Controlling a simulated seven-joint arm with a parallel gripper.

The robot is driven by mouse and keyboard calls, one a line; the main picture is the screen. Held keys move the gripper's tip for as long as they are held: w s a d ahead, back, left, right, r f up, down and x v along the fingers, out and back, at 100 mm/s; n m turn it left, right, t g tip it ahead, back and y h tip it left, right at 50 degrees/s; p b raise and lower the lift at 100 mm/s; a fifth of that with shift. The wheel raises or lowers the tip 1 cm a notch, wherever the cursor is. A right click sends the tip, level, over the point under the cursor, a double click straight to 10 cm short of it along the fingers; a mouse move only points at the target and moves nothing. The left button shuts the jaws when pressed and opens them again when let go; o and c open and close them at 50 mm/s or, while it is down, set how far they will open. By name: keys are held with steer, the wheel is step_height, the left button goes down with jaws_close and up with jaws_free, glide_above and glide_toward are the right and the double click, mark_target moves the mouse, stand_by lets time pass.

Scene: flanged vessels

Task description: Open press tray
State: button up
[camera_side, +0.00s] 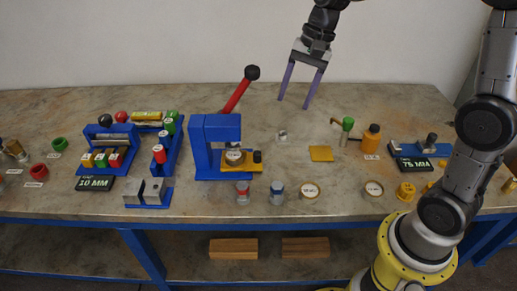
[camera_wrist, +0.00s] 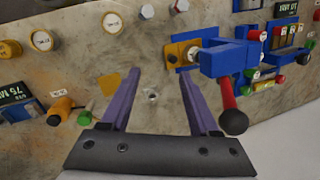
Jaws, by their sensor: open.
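The blue press (camera_side: 215,133) stands near the middle of the bench, its red lever (camera_side: 237,96) slanting up to a black ball. Its yellow tray (camera_side: 243,168) sits low in the press and sticks out to the right, with a dark knob (camera_side: 257,156) near its outer end. A round pale-topped piece (camera_side: 234,157) is on the tray. The press (camera_wrist: 226,60) and tray (camera_wrist: 181,50) also show in the wrist view. My gripper (camera_side: 294,102) is open and empty, fingers down, above the bench behind and right of the press. It also shows in the wrist view (camera_wrist: 146,79).
A small metal piece (camera_side: 282,135) and a flat yellow plate (camera_side: 321,153) lie right of the press. A green-knobbed part (camera_side: 347,125) and an orange cylinder (camera_side: 371,137) stand farther right. Several small cylinders and discs line the front. Blue racks (camera_side: 167,150) stand left.

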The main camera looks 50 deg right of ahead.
mark_target(257, 152)
steer(key=w+d+f+m+g+y, duration=0.1)
steer(key=w+d+f+m+y, duration=0.15)
steer(key=w+f+m, duration=0.55)
steer(key=a+f, duration=0.1)
steer(key=f, duration=0.3)
steer(key=w+a+f+n, duration=0.1)
steer(key=a+f, duration=0.1)
steer(key=f, duration=0.3)
steer(key=a+f+n, duration=0.1)
steer(key=a+f, duration=0.1)
steer(key=f, duration=0.2)
steer(key=shift+w+f+h, duration=0.25)
steer(key=shift+f+h, duration=0.1)
steer(key=shift+f, duration=0.05)
jaws_close()
stand_by(0.5)
